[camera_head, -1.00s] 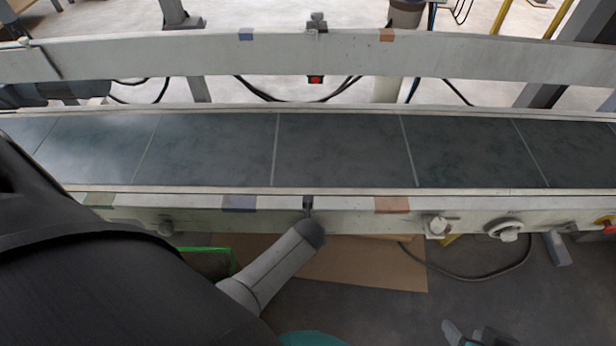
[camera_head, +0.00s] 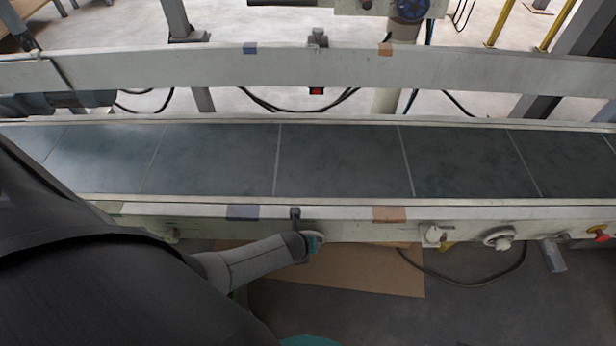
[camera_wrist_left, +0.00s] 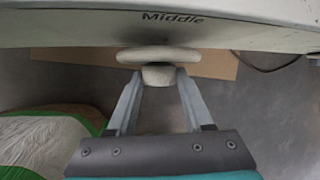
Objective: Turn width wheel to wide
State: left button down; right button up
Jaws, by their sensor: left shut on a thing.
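The width wheel (camera_wrist_left: 158,55) is a pale round handwheel with a short hub knob, under the word "Middle" on the conveyor's side in the left wrist view. My left gripper (camera_wrist_left: 160,84) has its two fingers on either side of the knob, shut on it. In the head view my left gripper (camera_head: 308,244) is at the conveyor's near side, and only a pale edge of the wheel (camera_head: 319,238) shows past it. A dark pointer (camera_head: 295,213) stands on the near rail between a blue mark (camera_head: 242,212) and an orange mark (camera_head: 390,214). My right gripper is out of view.
The dark conveyor belt (camera_head: 337,160) runs across, with a far rail (camera_head: 450,65) behind it. Right of the wheel are a pale switch (camera_head: 433,235), a round knob (camera_head: 498,238) and a red button (camera_head: 599,234). A cardboard sheet (camera_head: 360,272) lies on the floor below.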

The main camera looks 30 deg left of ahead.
pick_arm(q)
jog(key=shift+a+h, duration=0.25)
jog(key=shift+h, duration=0.05)
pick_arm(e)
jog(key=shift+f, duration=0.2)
pick_arm(q)
jog(key=shift+s+f+t+h, duration=0.1)
jog(key=shift+f+t+h, duration=0.05)
jog(key=shift+t+h, duration=0.2)
jog(key=h+b, duration=0.1)
jog(key=n+t+b, duration=0.1)
jog(key=shift+a+f+t+h+b, duration=0.1)
jog(key=shift+a+t+h+b, duration=0.05)
jog(key=shift+t+h+b, duration=0.15)
jog(key=shift+h+b, duration=0.45)
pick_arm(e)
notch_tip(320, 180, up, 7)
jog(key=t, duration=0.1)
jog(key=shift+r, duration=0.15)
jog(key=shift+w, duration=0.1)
pick_arm(q)
jog(key=c, duration=0.6)
grip_release()
jog(key=o, duration=0.3)
